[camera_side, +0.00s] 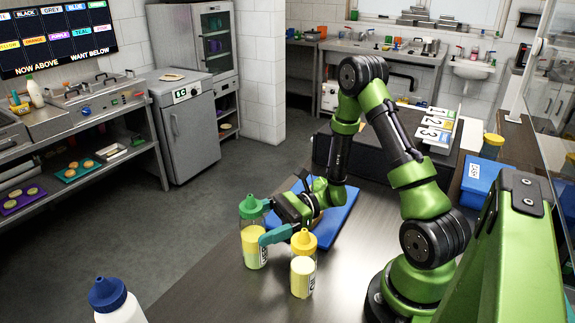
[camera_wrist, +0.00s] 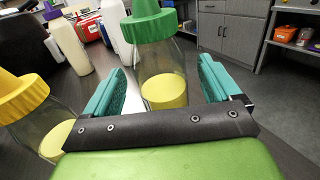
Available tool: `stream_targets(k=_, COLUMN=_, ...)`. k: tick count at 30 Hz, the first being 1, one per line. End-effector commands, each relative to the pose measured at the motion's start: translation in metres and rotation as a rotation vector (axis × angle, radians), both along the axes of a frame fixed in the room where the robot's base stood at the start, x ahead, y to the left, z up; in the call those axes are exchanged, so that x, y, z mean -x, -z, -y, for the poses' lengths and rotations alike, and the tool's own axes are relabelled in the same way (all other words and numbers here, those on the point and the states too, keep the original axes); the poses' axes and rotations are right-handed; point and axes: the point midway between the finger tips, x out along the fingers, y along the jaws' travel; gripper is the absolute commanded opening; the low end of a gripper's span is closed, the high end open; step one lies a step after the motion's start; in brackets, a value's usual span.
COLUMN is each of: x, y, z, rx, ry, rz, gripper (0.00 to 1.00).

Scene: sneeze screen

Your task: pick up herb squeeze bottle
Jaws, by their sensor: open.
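A clear squeeze bottle with a green cap (camera_side: 254,238) and yellow contents stands upright on the counter in the side view. It also shows in the wrist view (camera_wrist: 164,90), between the two teal fingers. My gripper (camera_side: 257,222) is open, with its fingers on either side of this bottle; I cannot tell if they touch it. A second clear bottle with a yellow cap (camera_side: 303,265) stands close beside the gripper, and it also shows at the left of the wrist view (camera_wrist: 37,125). Which bottle is the herb one cannot be read from a label.
A white bottle with a blue cap (camera_side: 115,300) stands at the near left. A blue board (camera_side: 338,222) lies behind the gripper. A white bottle with a purple cap (camera_wrist: 67,42) and another white bottle (camera_wrist: 117,28) stand beyond the green-capped one.

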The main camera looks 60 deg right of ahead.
Motion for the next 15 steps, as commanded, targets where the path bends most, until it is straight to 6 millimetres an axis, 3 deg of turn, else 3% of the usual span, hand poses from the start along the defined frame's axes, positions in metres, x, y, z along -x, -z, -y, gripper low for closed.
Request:
stream_targets(k=5, x=-0.009, y=0.0, z=-0.018, rx=0.001, ry=-0.003, rz=0.0, gripper=0.9)
stream_targets(k=12, x=-0.01, y=0.0, z=-0.019, rx=0.001, ry=0.001, rz=0.0, gripper=0.9)
stream_targets(k=15, x=-0.01, y=0.0, z=-0.019, rx=0.001, ry=0.001, rz=0.0, gripper=0.76)
